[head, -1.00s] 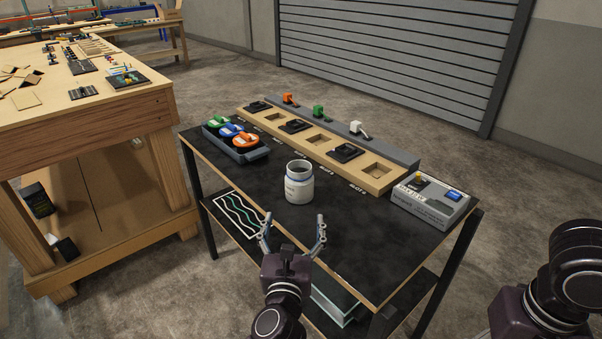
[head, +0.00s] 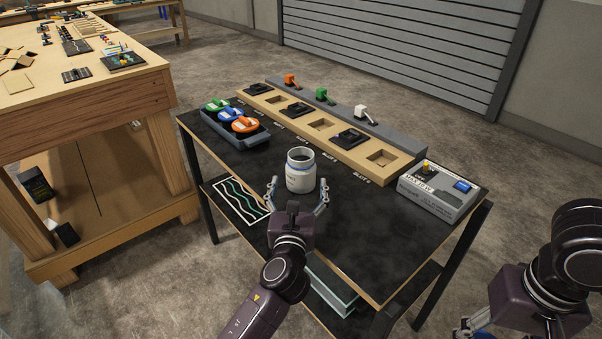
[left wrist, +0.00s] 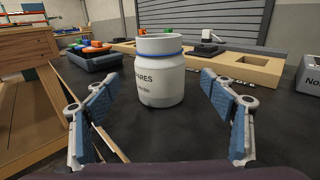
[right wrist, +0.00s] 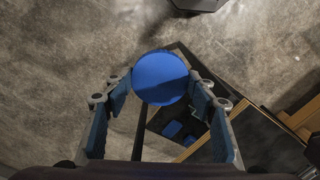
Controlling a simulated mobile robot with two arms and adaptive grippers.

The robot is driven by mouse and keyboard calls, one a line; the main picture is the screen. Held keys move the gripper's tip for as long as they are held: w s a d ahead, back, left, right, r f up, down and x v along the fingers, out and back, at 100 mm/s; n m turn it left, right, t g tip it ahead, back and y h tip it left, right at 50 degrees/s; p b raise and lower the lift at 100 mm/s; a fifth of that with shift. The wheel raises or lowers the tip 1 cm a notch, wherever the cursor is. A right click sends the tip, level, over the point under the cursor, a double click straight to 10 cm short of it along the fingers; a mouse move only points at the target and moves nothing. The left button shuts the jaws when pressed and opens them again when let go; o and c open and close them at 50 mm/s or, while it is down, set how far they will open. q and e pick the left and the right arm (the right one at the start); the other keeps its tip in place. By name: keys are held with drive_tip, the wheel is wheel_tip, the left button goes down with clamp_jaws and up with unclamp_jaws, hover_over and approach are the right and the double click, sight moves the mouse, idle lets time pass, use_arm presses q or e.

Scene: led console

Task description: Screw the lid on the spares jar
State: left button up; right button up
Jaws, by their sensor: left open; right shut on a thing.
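My right gripper (right wrist: 160,85) is shut on a round blue lid (right wrist: 160,78), held away from the table over the floor side. In the head view the right gripper is mostly cut off at the bottom right.
A wooden slotted board (head: 335,148) runs along the table's back. A dark tray (head: 240,138) with green, blue and orange pieces stands at left. A grey box (head: 438,192) with a blue button stands at right. The table between jar and box is clear.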

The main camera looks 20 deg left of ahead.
use_arm(q)
drive_tip(key=shift+w, duration=0.3)
drive_tip(key=shift+a, duration=0.1)
drive_tip(key=x, duration=0.6)
use_arm(e)
drive_tip(key=shift+f, duration=0.3)
use_arm(q)
drive_tip(key=shift+c, duration=0.3)
drive_tip(key=c, duration=1.4)
use_arm(e)
wheel_tip(320, 180, up, 6)
drive_tip(key=p, duration=0.5)
drive_tip(key=shift+f, duration=0.2)
use_arm(q)
wheel_tip(320, 180, up, 20)
drive_tip(key=shift+r, duration=0.1)
drive_tip(key=shift+c, duration=0.2)
